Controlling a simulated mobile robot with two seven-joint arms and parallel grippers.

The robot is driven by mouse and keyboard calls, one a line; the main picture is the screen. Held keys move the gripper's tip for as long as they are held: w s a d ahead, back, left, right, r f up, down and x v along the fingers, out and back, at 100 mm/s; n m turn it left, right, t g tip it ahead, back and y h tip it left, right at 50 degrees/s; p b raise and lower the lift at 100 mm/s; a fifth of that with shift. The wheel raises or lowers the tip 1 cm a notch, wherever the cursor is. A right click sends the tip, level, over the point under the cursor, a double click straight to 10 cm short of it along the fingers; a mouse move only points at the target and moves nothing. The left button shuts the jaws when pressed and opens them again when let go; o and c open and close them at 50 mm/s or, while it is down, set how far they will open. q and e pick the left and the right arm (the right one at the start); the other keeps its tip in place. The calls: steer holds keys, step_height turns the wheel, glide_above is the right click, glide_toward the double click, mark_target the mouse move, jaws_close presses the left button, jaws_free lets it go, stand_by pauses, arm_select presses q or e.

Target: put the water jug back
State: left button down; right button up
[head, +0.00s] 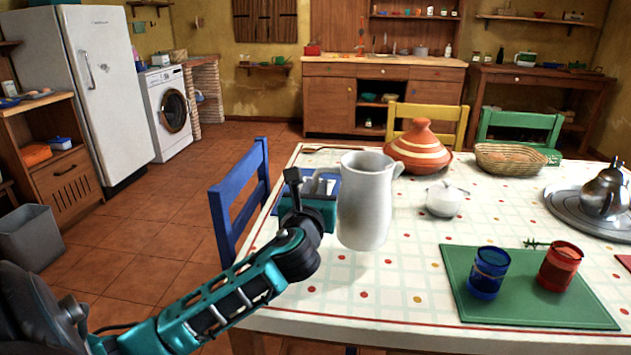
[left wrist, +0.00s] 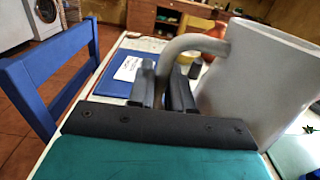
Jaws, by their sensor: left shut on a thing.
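The white water jug (head: 364,205) is upright over the near left part of the dotted tablecloth. My left gripper (head: 316,190) is left of it, shut on its handle. In the left wrist view the two dark fingers (left wrist: 167,88) close around the curved grey handle (left wrist: 192,43), and the jug's body (left wrist: 255,85) fills the right side. The jug's base looks close to the cloth; I cannot tell for sure whether it touches. My right gripper is not in view.
A white lidded sugar bowl (head: 445,199) and a striped tagine (head: 419,148) stand right of and behind the jug. A green mat (head: 520,310) holds blue and red cups. A blue booklet (left wrist: 112,76) lies near the gripper. A blue chair (head: 240,195) stands at the table's left edge.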

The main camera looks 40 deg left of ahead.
arm_select(q)
steer(key=shift+f+b, duration=1.25)
steer(key=shift+f, duration=1.5)
steer(key=c, duration=1)
jaws_free()
steer(key=shift+f, duration=0.2)
steer(key=shift+c, duration=0.2)
steer(key=p+v, duration=0.1)
steer(key=v, duration=1.1)
steer(key=shift+p, duration=0.3)
steer(key=shift+r, duration=0.1)
